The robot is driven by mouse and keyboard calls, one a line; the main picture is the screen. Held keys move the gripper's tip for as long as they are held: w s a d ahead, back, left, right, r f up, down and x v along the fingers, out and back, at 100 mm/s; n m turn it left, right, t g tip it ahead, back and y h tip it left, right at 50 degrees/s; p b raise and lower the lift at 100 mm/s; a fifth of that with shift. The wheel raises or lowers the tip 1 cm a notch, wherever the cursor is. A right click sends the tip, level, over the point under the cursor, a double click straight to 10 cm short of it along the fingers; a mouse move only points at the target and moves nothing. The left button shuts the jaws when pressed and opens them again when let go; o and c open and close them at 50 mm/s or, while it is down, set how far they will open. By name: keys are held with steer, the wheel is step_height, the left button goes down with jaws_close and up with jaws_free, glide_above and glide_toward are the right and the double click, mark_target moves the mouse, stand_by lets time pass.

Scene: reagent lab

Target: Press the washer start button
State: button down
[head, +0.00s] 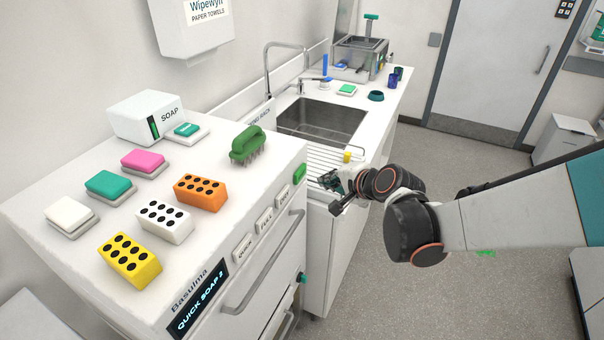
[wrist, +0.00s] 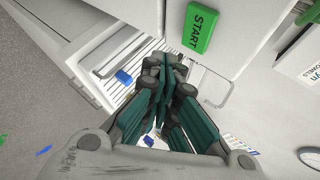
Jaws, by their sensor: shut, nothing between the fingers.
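The washer (head: 225,225) is the white machine at the left in the head view, with a row of buttons along its front top edge. Its green start button (head: 299,172) is at the far end of that row. In the wrist view the start button (wrist: 200,28) is large and reads START, just above and right of the fingertips. My gripper (head: 336,205) is in front of the washer's far corner, apart from the button in the head view. It is shut and empty; its closed fingers (wrist: 166,75) show in the wrist view.
White buttons, QUICK (head: 243,247) among them, sit beside the start button. A curved handle (head: 265,265) sticks out below. Sponges and a green brush (head: 248,146) lie on top. The sink counter (head: 330,168) is behind my gripper. Open floor (head: 390,290) lies to the right.

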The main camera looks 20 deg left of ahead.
steer(key=shift+w+a, duration=0.1)
steer(key=shift+a, duration=1.45)
steer(key=shift+a, duration=0.15)
steer(key=shift+a, duration=0.25)
steer(key=shift+a+b, duration=0.35)
steer(key=shift+a, duration=0.05)
stand_by(0.9)
steer(key=shift+d, duration=0.8)
steer(key=shift+s+d, duration=0.2)
steer(key=shift+d, duration=2.3)
